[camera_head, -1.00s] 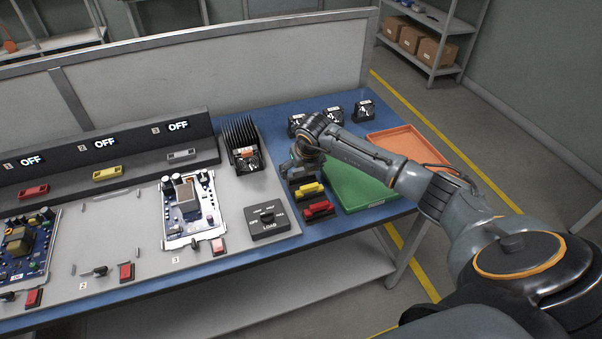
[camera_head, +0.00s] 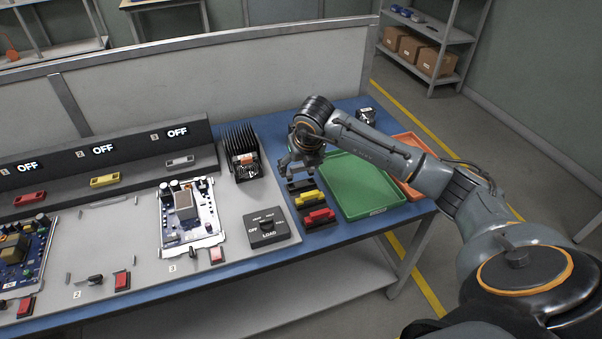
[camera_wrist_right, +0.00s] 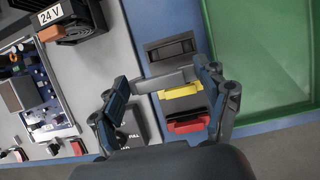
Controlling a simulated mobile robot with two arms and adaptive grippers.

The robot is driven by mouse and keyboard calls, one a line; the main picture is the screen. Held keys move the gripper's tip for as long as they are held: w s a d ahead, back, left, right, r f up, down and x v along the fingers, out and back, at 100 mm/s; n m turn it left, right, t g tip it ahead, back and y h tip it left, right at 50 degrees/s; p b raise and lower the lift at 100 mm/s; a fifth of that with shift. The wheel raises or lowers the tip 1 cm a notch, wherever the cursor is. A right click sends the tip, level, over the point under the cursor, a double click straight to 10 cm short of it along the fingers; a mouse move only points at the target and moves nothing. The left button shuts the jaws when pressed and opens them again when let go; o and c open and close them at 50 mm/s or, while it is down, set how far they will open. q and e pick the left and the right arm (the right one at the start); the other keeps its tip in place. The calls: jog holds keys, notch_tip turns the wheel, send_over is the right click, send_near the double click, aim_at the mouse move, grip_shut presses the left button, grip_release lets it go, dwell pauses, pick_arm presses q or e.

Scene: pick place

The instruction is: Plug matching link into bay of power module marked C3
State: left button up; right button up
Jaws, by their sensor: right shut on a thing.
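My right gripper (camera_head: 291,167) is shut on a grey link, above the link rack at the table's right part. In the right wrist view the grey link (camera_wrist_right: 163,79) spans between the two fingertips (camera_wrist_right: 160,82), above the black rack holder (camera_wrist_right: 170,50). A yellow link (camera_head: 313,197) and a red link (camera_head: 319,216) sit in the rack. A power module (camera_head: 203,220) stands at station 3, and another blue module (camera_head: 30,255) is at the left edge. I cannot read a C3 mark on either. My left gripper is not in view.
A finned black unit (camera_head: 243,152) and a LOAD switch box (camera_head: 268,229) stand left of the rack. A green tray (camera_head: 385,203) and an orange tray (camera_head: 407,141) lie to the right. The rear console (camera_head: 60,170) shows OFF displays. Station 2 has open room.

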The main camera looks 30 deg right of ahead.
jog(key=s+a+r, duration=0.6)
jog(key=s+r, duration=0.2)
jog(key=r, duration=0.1)
jog(key=shift+a, duration=0.3)
dwell(0.5)
jog(key=shift+r, duration=0.1)
